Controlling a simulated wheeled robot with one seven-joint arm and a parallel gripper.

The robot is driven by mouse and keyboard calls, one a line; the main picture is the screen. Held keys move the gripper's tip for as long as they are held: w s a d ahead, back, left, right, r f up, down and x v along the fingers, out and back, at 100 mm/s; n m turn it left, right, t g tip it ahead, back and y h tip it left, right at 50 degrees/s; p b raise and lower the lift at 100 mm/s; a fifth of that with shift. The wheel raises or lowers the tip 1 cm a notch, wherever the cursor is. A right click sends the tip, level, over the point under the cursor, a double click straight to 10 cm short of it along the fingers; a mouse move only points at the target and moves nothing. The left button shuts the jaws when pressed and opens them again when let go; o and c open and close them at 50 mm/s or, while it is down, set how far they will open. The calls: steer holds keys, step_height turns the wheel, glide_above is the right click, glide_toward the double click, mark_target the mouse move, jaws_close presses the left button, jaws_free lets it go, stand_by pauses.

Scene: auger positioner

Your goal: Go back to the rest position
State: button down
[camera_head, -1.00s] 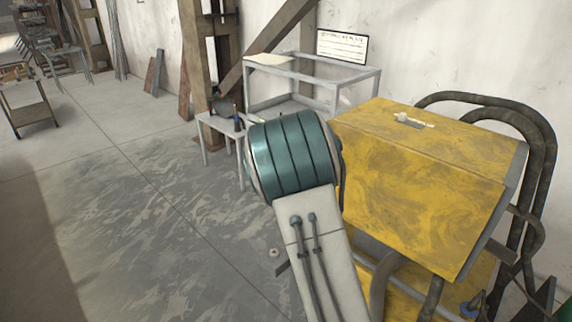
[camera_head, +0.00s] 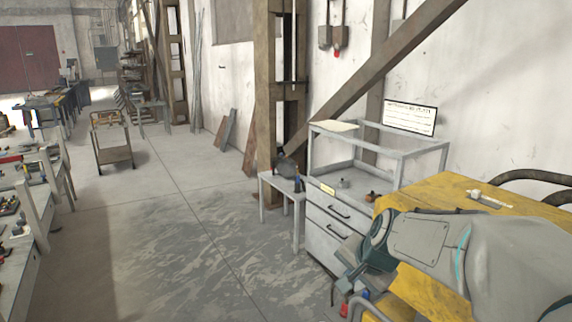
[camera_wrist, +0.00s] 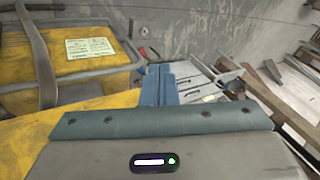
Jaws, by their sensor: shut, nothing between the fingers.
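My gripper (camera_wrist: 159,84) shows in the wrist view with its two blue fingers together and nothing between them. In the head view my arm reaches in from the right edge, bent in front of the yellow machine (camera_head: 447,190), and covers much of it. The arm's far end hangs low beside the grey drawer cabinet (camera_head: 322,235); the fingertips are hard to make out there. In the wrist view the yellow machine (camera_wrist: 35,65) lies at the left, and the cabinet drawers (camera_wrist: 198,92) lie right of the fingers.
A small grey table (camera_head: 270,185) stands left of the cabinet by a wooden post (camera_head: 268,100). A cart (camera_head: 113,150) stands farther back. A workbench (camera_head: 35,225) with tools runs along the left edge. The floor (camera_head: 180,230) between is clear.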

steer(key=s+d+f+n+g+h+b, duration=0.1)
steer(key=s+n, duration=0.7)
steer(key=s, duration=1.1)
steer(key=shift+f+n+g+h, duration=0.3)
steer(key=shift+f+g+h, duration=0.3)
steer(key=shift+f, duration=0.05)
